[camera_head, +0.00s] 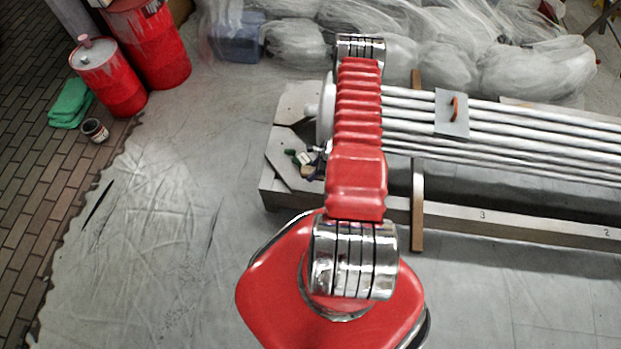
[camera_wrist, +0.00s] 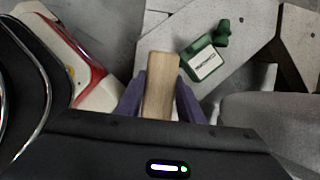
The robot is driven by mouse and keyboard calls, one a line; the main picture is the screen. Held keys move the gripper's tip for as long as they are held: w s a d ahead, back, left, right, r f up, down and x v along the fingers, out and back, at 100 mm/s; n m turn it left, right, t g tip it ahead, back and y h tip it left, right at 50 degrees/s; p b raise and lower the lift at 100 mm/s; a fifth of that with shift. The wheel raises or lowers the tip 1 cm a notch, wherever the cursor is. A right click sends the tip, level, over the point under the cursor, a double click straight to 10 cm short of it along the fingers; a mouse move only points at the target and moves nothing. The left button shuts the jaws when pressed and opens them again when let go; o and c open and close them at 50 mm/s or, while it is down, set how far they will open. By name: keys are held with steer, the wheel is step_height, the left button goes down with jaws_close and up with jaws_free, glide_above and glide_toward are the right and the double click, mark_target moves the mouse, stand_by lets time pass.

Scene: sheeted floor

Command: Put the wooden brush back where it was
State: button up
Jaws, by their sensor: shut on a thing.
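The wooden brush (camera_wrist: 161,82) shows in the wrist view as a pale wooden block, seen from above. My gripper (camera_wrist: 160,98) is shut on it, with a purple finger on each side. Its bristles are not visible and its lower part is hidden. In the head view my gripper (camera_head: 316,168) is a small dark purple shape at the left end of the pipe rack, partly hidden behind my arm. The brush cannot be made out clearly there.
A green object with a white label (camera_wrist: 206,63) lies on the grey frame (camera_wrist: 245,40) beside the brush. Pipes (camera_head: 500,130) carry a grey plate with an orange handle (camera_head: 454,108). Red drums (camera_head: 108,78), a tin (camera_head: 95,130) and green cloth (camera_head: 70,102) stand left. Sheeted floor (camera_head: 150,240) is open.

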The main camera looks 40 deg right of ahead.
steer(key=shift+f, duration=0.1)
steer(key=shift+f, duration=2)
steer(key=o, duration=1)
steer(key=shift+v, duration=6)
